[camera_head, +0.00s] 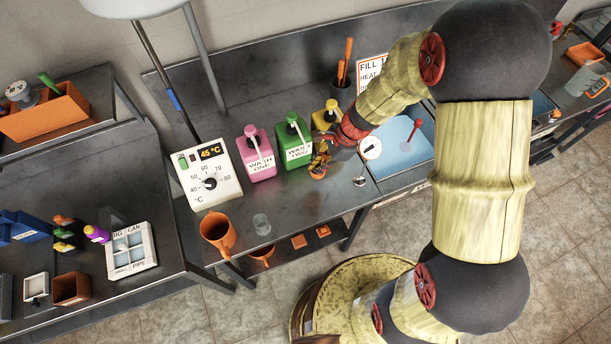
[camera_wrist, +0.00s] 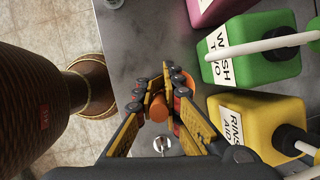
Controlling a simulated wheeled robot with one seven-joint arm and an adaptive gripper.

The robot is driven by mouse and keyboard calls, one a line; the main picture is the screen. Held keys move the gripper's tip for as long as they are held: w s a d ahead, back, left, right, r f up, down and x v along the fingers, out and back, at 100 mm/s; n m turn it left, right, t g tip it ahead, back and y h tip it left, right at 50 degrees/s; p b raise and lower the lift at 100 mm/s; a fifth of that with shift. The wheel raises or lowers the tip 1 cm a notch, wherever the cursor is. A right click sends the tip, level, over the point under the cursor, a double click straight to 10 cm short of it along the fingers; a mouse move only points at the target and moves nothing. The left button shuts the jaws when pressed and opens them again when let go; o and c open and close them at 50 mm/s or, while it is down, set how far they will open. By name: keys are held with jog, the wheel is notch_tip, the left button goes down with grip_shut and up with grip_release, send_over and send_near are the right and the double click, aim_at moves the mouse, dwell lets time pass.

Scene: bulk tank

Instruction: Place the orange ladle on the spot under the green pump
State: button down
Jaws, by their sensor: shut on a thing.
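My gripper (camera_wrist: 160,100) is shut on a small orange piece, which I take to be the orange ladle (camera_wrist: 159,110). More orange shows beside it, partly hidden by the fingers. In the head view, the ladle (camera_head: 317,171) and my gripper (camera_head: 322,155) are above the bench, in front of the green and yellow bottles. The green pump bottle (camera_head: 296,153), marked WASH TWO, stands upright; its white nozzle points toward the bench front. It also shows in the wrist view (camera_wrist: 255,68), above and right of my fingers. Whether the ladle touches the bench I cannot tell.
A pink pump bottle (camera_head: 258,160) stands left of the green one, and a yellow bottle (camera_wrist: 255,125) right of it. The blue sink (camera_head: 405,150) lies to the right. Bare bench lies before the bottles.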

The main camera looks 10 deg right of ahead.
jog(key=shift+w+b+x, duration=0.2)
jog(key=shift+b+x, duration=0.1)
jog(key=shift+x, duration=1.9)
jog(key=shift+w+b+x, duration=0.2)
jog(key=shift+b+x, duration=0.05)
jog(key=shift+x, duration=1.95)
jog(key=shift+a, duration=0.15)
jog(key=shift+f, duration=0.1)
jog(key=c, duration=2)
grip_release()
jog(key=shift+o, duration=0.4)
